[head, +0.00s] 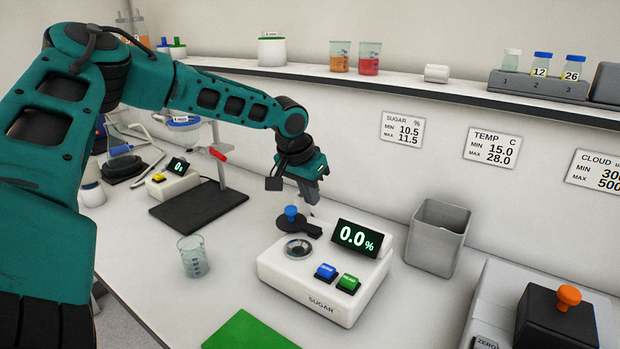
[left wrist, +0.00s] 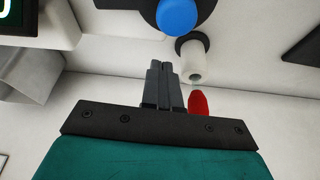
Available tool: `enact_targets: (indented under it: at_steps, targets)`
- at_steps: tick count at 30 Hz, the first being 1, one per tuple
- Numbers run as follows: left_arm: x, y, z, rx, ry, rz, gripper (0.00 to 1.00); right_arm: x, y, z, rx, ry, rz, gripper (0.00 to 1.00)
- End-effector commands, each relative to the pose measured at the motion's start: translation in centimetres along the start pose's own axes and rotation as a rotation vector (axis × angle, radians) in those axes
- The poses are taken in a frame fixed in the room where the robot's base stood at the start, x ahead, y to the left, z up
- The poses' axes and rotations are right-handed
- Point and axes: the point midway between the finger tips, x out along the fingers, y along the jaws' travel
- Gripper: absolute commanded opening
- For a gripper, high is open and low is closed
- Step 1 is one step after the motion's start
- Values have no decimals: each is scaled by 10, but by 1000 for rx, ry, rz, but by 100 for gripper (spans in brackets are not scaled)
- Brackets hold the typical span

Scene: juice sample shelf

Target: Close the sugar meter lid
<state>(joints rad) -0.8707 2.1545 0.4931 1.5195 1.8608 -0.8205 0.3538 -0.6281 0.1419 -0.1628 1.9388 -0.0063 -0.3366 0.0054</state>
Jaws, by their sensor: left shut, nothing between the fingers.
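The white sugar meter (head: 310,297) stands on the bench, its display (head: 356,239) reading 0.0%. Its dark lid (head: 298,228) with a blue knob (head: 291,211) is swung open behind the round sample well (head: 298,249), which is uncovered. My left gripper (head: 312,196) is shut and empty, just behind and above the lid, pointing down. In the left wrist view, the shut fingers (left wrist: 160,68) are apart from the blue knob (left wrist: 178,16), which is at the top edge. The display shows partly at the top left. My right gripper is not in view.
A small beaker (head: 193,257) stands left of the meter, and a grey bin (head: 437,238) right of it. A stand with a dark base (head: 198,207) is at the back left. A device with an orange knob (head: 569,294) is at the lower right. A shelf (head: 400,86) runs above.

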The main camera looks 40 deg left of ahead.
Motion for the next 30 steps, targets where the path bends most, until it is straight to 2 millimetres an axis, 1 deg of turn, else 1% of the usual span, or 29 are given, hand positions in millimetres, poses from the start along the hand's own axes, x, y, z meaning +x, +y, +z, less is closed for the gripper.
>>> enact_targets:
  at_steps: [4, 9, 23, 30]
  targets:
    - [-3, 0, 16, -1, 3, 3, 0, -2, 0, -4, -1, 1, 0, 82]
    - [-2, 0, 26, -1, 2, 2, 0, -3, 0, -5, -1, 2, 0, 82]
    - [-2, 0, 28, -4, 2, -1, 0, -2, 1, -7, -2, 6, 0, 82]
    - [-3, -1, 32, -62, 3, -23, 0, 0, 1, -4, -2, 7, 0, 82]
